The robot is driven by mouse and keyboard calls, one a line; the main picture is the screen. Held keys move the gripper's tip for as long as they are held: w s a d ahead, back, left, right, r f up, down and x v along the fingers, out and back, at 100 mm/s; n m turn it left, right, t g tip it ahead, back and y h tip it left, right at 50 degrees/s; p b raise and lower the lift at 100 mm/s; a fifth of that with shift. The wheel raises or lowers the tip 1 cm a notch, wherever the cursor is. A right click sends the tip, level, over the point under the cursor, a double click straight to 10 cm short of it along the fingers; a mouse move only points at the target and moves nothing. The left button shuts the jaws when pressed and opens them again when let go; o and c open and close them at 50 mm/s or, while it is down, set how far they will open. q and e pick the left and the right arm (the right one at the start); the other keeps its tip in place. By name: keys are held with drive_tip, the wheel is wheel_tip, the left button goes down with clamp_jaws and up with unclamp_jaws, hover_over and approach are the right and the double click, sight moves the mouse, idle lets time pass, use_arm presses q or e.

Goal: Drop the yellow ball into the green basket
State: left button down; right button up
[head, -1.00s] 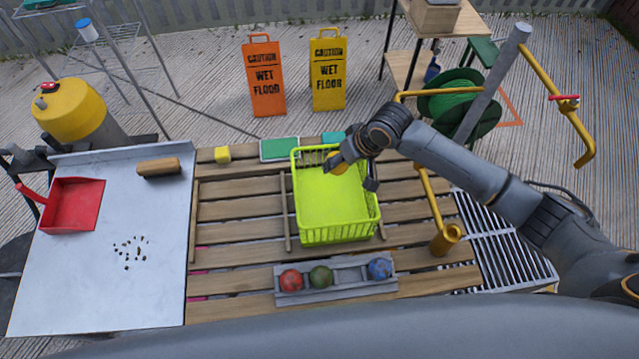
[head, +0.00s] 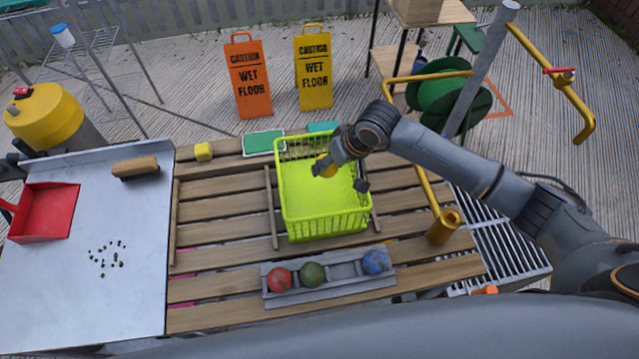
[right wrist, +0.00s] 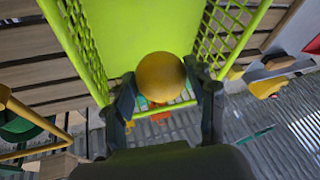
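The yellow ball (head: 324,167) is in my right gripper (head: 343,171), over the back half of the green basket (head: 322,225). In the right wrist view the ball (right wrist: 160,77) sits between the two fingers of the gripper (right wrist: 166,95), which close on its sides. The basket (right wrist: 135,35) shows behind it, and its bare floor is visible. The basket stands upright on the slatted wooden table, and no ball shows inside it. One finger hides part of the ball in the head view. My left gripper is not in view.
A grey rack (head: 330,289) with red, green and blue balls stands in front of the basket. A yellow pipe (head: 430,205) rises right of it. A metal tray (head: 130,215) with a red dustpan (head: 46,212) and a brush (head: 136,168) lies left.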

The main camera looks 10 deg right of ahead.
drive_tip(key=o, duration=0.3)
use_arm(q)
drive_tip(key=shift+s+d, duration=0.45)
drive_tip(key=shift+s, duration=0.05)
use_arm(e)
drive_tip(key=shift+o, duration=0.6)
drive_tip(key=shift+d+r, duration=0.1)
drive_tip(key=shift+r, duration=0.1)
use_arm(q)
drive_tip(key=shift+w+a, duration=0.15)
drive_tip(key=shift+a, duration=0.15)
use_arm(e)
drive_tip(key=v, duration=1.1)
drive_tip(key=shift+s+r, duration=0.2)
drive_tip(key=shift+r, duration=0.15)
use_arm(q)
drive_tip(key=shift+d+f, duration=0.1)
use_arm(e)
drive_tip(key=shift+d+f, duration=0.1)
drive_tip(key=shift+d, duration=0.05)
